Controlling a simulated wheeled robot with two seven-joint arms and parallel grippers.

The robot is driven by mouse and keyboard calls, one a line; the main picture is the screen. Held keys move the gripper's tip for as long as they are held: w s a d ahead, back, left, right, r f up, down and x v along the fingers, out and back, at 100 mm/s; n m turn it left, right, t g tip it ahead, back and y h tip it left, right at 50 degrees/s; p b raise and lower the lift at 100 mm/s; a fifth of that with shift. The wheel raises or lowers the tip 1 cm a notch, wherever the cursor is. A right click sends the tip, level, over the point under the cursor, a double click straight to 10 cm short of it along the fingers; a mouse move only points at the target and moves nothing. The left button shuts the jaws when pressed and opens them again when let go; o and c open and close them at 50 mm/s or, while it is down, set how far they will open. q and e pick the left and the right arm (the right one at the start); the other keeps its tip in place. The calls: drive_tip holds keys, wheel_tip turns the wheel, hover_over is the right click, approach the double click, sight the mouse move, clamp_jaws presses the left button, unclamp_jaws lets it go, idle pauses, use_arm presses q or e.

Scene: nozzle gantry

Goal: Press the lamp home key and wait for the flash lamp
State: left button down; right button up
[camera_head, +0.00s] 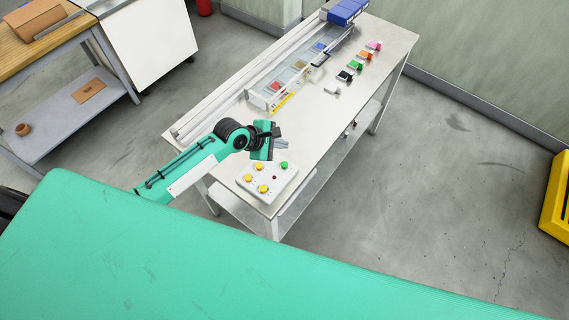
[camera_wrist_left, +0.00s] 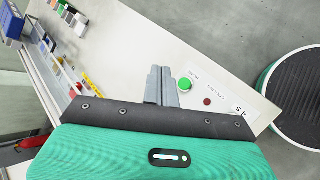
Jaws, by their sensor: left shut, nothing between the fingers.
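A pale key panel (camera_head: 251,187) sits at the near end of the narrow table. It carries several yellow keys (camera_head: 262,189), a green key (camera_head: 284,165) and a small dark red dome (camera_head: 275,177). In the left wrist view the green key (camera_wrist_left: 184,84) and the dark red dome (camera_wrist_left: 207,102) show, with small printed labels that are hard to read. My left gripper (camera_head: 283,145) is shut and empty, above the table just beyond the green key. In the left wrist view its fingertips (camera_wrist_left: 160,70) lie left of the green key, apart from it. The dome looks unlit. My right gripper is out of view.
A long rail and clear-walled tray (camera_head: 268,101) run along the table's left side. Several coloured blocks (camera_head: 355,64) stand on the right side, with blue bins (camera_head: 345,12) at the far end. A wooden bench (camera_head: 40,50) stands left.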

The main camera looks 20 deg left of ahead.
use_arm(q)
drive_tip(key=b, duration=0.7)
hover_over(281, 165)
wheel_tip(281, 165, down, 6)
drive_tip(key=shift+f, duration=1.15)
idle(0.5)
drive_tip(key=shift+f, duration=0.15)
drive_tip(key=shift+f, duration=0.25)
